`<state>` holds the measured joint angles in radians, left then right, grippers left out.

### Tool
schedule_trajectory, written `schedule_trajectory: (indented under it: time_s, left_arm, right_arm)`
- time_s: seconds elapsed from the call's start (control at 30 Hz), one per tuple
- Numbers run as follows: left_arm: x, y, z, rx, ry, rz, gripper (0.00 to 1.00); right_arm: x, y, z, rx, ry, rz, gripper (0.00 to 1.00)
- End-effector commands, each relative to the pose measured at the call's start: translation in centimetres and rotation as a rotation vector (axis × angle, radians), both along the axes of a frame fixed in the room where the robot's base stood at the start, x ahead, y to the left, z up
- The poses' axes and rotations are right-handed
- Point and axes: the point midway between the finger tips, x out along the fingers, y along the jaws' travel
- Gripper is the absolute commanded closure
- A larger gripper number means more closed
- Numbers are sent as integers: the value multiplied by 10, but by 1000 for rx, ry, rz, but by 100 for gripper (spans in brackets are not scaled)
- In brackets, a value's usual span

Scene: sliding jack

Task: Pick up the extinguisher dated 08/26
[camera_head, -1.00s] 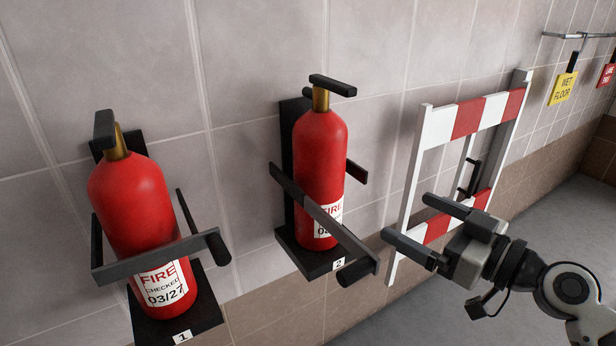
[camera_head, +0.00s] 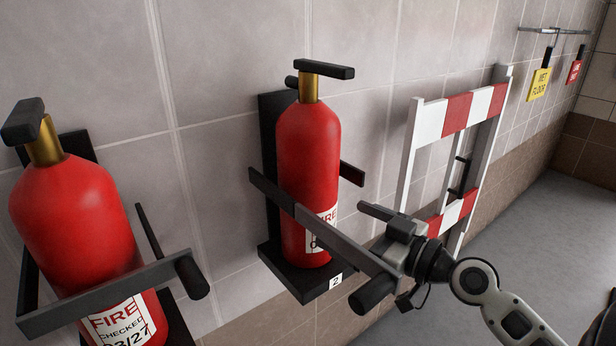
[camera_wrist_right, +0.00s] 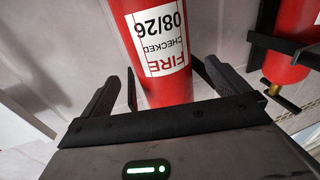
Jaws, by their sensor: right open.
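A red extinguisher (camera_head: 308,150) with a brass neck and black handle stands upright in black wall bracket 2 (camera_head: 301,281). A grey bar (camera_head: 345,243) crosses its front and hides its date in the head view. In the right wrist view an extinguisher label (camera_wrist_right: 160,40) reads 08/26, upside down. My right gripper (camera_head: 374,212) is open and empty, to the right of extinguisher 2, with one finger hidden in the head view. In the wrist view its fingers (camera_wrist_right: 170,78) point toward the 08/26 extinguisher, on either side of it. My left gripper is out of view.
Another extinguisher (camera_head: 75,220), checked 03/27, sits at the left behind its own grey bar (camera_head: 105,290). A red and white barrier (camera_head: 458,115) leans at the right. Yellow and red signs hang from a rail (camera_head: 555,31). The floor at right is clear.

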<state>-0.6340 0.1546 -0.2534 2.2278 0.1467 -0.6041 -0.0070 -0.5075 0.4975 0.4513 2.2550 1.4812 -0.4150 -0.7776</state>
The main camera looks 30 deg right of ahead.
Motion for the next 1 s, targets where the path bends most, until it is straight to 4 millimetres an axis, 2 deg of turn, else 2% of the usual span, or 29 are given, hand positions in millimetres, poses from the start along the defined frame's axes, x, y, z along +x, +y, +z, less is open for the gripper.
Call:
schedule_trajectory:
  time_s: [0.03,0.1,0.47,0.7,1.0]
  left_arm:
    - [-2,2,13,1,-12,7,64]
    - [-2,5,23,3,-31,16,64]
    - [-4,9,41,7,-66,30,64]
    - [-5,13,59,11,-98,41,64]
    - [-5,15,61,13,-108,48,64]
  right_arm:
    - [11,2,6,4,-4,-2,0]
    - [23,7,5,2,-4,-1,0]
    - [54,16,0,5,-2,-2,0]
    - [87,26,-2,3,-1,-3,0]
    - [93,29,-5,1,1,-2,0]
